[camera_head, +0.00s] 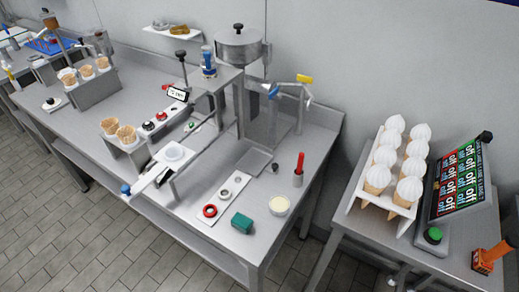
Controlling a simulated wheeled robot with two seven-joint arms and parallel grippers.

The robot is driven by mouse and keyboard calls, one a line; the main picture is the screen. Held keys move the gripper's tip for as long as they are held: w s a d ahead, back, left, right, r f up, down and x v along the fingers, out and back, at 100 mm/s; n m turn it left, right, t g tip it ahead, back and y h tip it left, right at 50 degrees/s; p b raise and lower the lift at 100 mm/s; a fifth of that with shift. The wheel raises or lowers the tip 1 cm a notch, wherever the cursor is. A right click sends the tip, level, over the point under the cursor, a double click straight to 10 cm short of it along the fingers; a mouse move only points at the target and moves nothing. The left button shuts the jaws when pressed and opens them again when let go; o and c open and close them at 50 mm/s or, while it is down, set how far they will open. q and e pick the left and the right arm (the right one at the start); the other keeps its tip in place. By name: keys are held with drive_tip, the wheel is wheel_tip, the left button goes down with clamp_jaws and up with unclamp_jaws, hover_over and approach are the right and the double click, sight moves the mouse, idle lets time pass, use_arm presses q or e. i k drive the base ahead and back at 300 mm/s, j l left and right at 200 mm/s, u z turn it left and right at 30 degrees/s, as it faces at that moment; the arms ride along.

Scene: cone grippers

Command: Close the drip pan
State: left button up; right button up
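A white pan-like plate (158,172) with a small round dish (173,151) on it juts out toward the table's front edge, below the small dispenser with a lit display (178,94). It looks like the drip pan, pulled out. A narrow part of it runs to a blue knob (126,189) near the table's front edge. Dark parts lie beside and under the plate, too small to make out. A flat grey metal tray (254,161) lies under the tall metal dispenser (239,46). Neither of my grippers shows in the head view.
Cones (126,134) stand in a holder left of the plate. A rack of white-topped cones (379,176) stands on the right table.

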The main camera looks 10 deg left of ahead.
sight(255, 161)
drive_tip(key=l+u, duration=0.85)
drive_tip(key=i, duration=0.05)
